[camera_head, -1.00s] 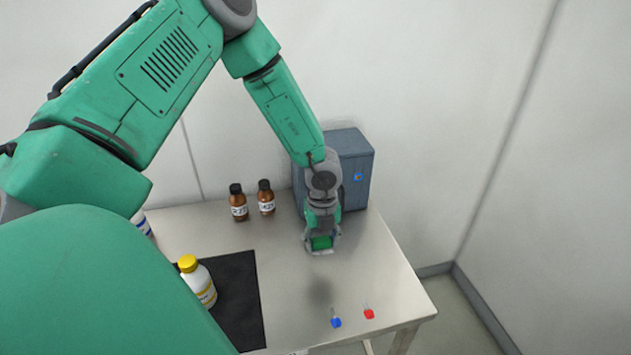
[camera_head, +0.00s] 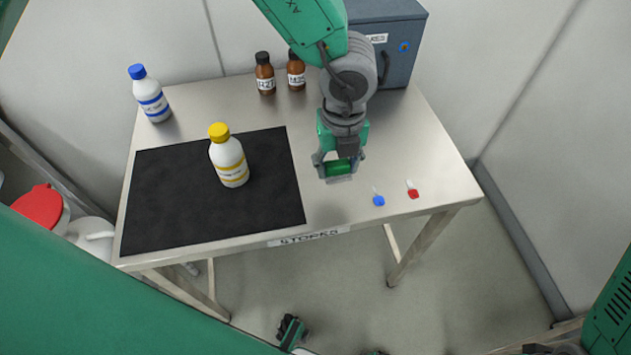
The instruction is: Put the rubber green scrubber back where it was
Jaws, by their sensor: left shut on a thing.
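My left gripper (camera_head: 338,172) points down over the right part of the steel table (camera_head: 420,150). It is shut on a small green block, which looks like the green scrubber (camera_head: 341,169). The fingers hide part of the scrubber. It is held to the right of the black mat (camera_head: 165,205), behind the small blue item (camera_head: 378,201) and the red item (camera_head: 412,194). I cannot tell the exact gap to the tabletop.
A white bottle with a yellow cap (camera_head: 230,165) stands on the mat. A blue-capped bottle (camera_head: 152,100) stands behind it to the left. Brown bottles (camera_head: 265,80) and a grey-blue box (camera_head: 405,35) stand at the back.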

